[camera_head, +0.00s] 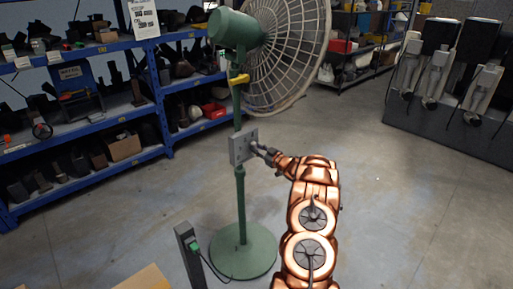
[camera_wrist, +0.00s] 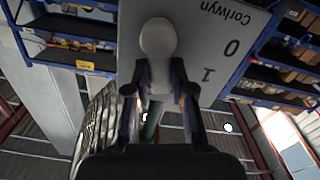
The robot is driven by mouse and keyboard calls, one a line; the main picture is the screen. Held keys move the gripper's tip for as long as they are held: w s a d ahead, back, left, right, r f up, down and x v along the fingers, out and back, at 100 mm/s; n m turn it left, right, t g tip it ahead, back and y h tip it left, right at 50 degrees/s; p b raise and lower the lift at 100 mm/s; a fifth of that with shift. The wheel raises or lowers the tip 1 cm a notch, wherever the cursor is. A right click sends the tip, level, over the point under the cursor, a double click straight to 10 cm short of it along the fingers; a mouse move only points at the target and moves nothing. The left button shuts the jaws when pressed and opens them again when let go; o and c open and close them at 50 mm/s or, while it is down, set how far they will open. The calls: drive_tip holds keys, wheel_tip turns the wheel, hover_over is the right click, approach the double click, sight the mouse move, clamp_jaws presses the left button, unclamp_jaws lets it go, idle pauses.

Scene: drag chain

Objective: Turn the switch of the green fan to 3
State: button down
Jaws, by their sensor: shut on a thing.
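The green fan (camera_head: 236,30) stands on a pole above a round green base (camera_head: 243,252) in the head view. A grey switch box (camera_head: 240,148) is fixed to the pole at mid height. My gripper (camera_head: 262,151) reaches it from the right. In the wrist view, a pale rounded knob (camera_wrist: 158,40) stands out from the grey switch panel (camera_wrist: 215,50), which shows "Corlwyn", "0" and "1" upside down. My gripper (camera_wrist: 159,90) is shut on the knob, one finger on each side. The other marks and the knob's exact setting are hidden or unclear.
Blue shelves (camera_head: 100,120) with parts stand at the left and behind. A dark post (camera_head: 188,255) with a cable is near the fan base, and a cardboard box (camera_head: 145,280) is at the bottom. Dark-topped machines (camera_head: 436,60) stand at the right. The floor (camera_head: 400,200) right of my arm is clear.

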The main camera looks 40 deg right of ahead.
drive_tip(key=shift+d+m+p, duration=0.25)
drive_tip(key=shift+m+p, duration=0.05)
drive_tip(key=shift+m, duration=0.45)
drive_tip(key=shift+d+m+p, duration=0.2)
drive_tip(key=shift+m+p, duration=0.05)
drive_tip(key=shift+m, duration=0.5)
drive_tip(key=c, duration=1)
unclamp_jaws()
drive_tip(key=shift+s, duration=0.15)
drive_tip(key=s, duration=1.1)
drive_tip(key=shift+s, duration=0.4)
drive_tip(key=shift+w+a+r, duration=0.1)
